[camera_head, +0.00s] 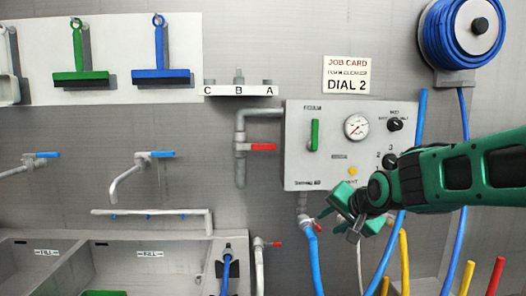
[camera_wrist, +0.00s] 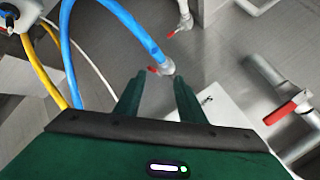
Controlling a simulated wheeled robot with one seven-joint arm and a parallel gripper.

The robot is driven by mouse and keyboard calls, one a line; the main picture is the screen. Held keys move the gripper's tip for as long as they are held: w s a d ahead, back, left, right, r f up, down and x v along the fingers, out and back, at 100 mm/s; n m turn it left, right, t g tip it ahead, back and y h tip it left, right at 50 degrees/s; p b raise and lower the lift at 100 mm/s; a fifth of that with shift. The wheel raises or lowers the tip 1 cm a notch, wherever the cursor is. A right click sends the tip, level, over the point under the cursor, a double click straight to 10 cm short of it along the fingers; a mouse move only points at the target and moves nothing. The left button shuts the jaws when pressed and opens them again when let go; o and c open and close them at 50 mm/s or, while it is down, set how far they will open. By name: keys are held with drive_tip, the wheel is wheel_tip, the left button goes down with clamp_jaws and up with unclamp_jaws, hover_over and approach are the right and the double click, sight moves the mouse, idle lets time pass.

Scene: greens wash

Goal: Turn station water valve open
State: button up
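My gripper (camera_head: 345,215) is in front of the lower part of the wall panel, right of a small red-handled valve (camera_head: 325,213) on the outlet under it. In the wrist view my gripper (camera_wrist: 160,84) has its two dark green fingers apart, with nothing between them. Beyond the tips is a blue hose end with a small red lever (camera_wrist: 152,69), apart from the fingers. A larger red-handled valve (camera_head: 262,147) sits on the grey pipe left of the panel; its handle points right. A green lever (camera_head: 314,135) stands upright on the panel. Which one is the station water valve is not labelled legibly.
The grey panel (camera_head: 296,172) carries a gauge (camera_head: 357,126) and black knobs. Blue hoses (camera_head: 380,262) hang below and right of it. Yellow and red poles stand at the lower right. Sinks (camera_head: 70,238) lie at lower left. A job card (camera_head: 346,75) reads "DIAL 2".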

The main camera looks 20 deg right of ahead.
drive_tip(key=w+a+r+m+t+y, duration=0.2)
drive_tip(key=w+a+r+t, duration=0.25)
drive_tip(key=w+r, duration=0.25)
drive_tip(key=m+t+y, duration=0.2)
drive_tip(key=m+t, duration=0.1)
approach(267, 148)
drive_tip(key=w, duration=0.3)
drive_tip(key=w+a, duration=0.1)
drive_tip(key=w, duration=0.3)
drive_tip(key=w+a, duration=0.1)
drive_tip(key=w, duration=0.2)
drive_tip(key=shift+w+a, duration=0.1)
drive_tip(key=shift+w, duration=0.3)
drive_tip(key=shift+c, duration=0.2)
clamp_jaws()
